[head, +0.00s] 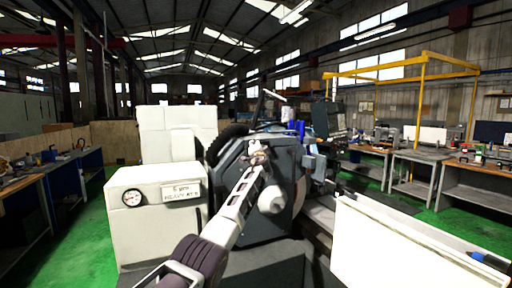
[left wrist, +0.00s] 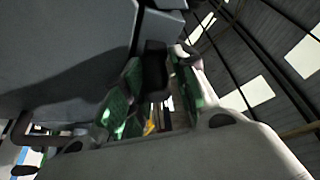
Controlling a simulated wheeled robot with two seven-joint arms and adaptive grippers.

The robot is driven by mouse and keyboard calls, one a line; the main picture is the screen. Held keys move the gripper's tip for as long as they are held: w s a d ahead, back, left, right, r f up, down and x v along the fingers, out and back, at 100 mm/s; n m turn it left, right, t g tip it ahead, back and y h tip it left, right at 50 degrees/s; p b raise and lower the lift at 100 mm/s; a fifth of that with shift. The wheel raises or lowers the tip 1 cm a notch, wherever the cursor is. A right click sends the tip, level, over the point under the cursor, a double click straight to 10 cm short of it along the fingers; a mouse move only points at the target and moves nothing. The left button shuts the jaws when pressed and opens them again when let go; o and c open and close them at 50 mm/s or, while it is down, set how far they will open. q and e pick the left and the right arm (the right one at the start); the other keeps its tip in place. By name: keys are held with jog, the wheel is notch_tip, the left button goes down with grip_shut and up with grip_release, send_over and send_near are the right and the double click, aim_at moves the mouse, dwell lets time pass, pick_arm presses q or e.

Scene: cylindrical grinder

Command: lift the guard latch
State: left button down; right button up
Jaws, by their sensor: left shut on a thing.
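My left gripper (head: 257,158) reaches up and forward to the upper front of the dark grey grinder guard (head: 285,222). In the left wrist view its green-padded fingers (left wrist: 158,92) are closed around a dark, block-like part, which looks like the guard latch (left wrist: 154,70). The latch sits beside the large grey guard face (left wrist: 65,45). In the head view the gripper and arm hide the latch, so its angle cannot be told. My right gripper is not in view.
A white machine cabinet (head: 150,225) with a gauge (head: 132,197) and a label plate (head: 181,193) stands left of the guard. Workbenches (head: 420,155) line the right side. Green floor (head: 95,215) is clear at the left.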

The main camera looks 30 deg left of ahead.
pick_arm(q)
jog(key=shift+r, duration=0.45)
jog(key=c, duration=1.4)
grip_release()
jog(key=shift+d, duration=0.1)
jog(key=shift+o, duration=0.7)
jog(key=shift+w+f, duration=0.15)
jog(key=shift+f, duration=0.15)
jog(key=shift+s+d+f, duration=0.15)
jog(key=shift+s, duration=0.1)
jog(key=v, duration=1.1)
jog(key=shift+s, duration=0.2)
